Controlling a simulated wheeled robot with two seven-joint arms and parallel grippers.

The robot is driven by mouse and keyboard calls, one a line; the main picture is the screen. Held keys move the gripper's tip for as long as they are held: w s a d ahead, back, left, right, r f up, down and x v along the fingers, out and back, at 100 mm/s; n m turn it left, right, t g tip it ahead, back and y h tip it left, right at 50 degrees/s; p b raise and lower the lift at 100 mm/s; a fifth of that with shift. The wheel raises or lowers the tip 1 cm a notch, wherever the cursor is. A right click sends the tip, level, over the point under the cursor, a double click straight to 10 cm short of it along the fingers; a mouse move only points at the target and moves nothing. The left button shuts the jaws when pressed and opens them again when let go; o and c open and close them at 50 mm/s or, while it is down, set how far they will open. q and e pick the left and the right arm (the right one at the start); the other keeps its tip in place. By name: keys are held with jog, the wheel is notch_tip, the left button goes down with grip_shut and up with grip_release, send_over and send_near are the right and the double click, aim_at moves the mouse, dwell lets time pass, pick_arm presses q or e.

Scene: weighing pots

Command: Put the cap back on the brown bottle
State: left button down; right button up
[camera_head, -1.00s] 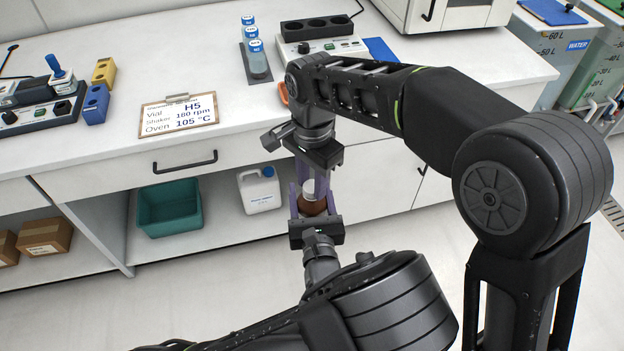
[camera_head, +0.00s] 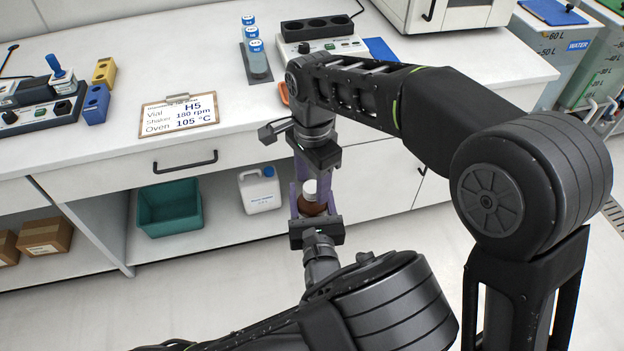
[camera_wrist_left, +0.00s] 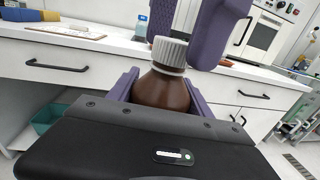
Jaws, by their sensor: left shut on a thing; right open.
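The brown bottle (camera_head: 313,207) is held upright in my left gripper (camera_head: 315,216), in front of the bench. The left wrist view shows the brown bottle (camera_wrist_left: 161,90) between the purple fingers. The white ribbed cap (camera_wrist_left: 170,51) sits on the bottle's neck; it also shows in the head view (camera_head: 310,187). My right gripper (camera_head: 321,172) comes down from above with its fingers near the cap. In the left wrist view its purple fingers (camera_wrist_left: 200,25) are beside and above the cap, open. Whether they touch the cap cannot be told.
The bench (camera_head: 110,135) stands behind, with a clipboard (camera_head: 178,115), blue-capped vials (camera_head: 257,62) and a heater block (camera_head: 318,43) on it. A teal bin (camera_head: 169,207) and a white jug (camera_head: 260,190) stand on the shelf below. Open floor lies in front.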

jog(key=shift+r, duration=2.15)
jog(key=shift+c, duration=0.3)
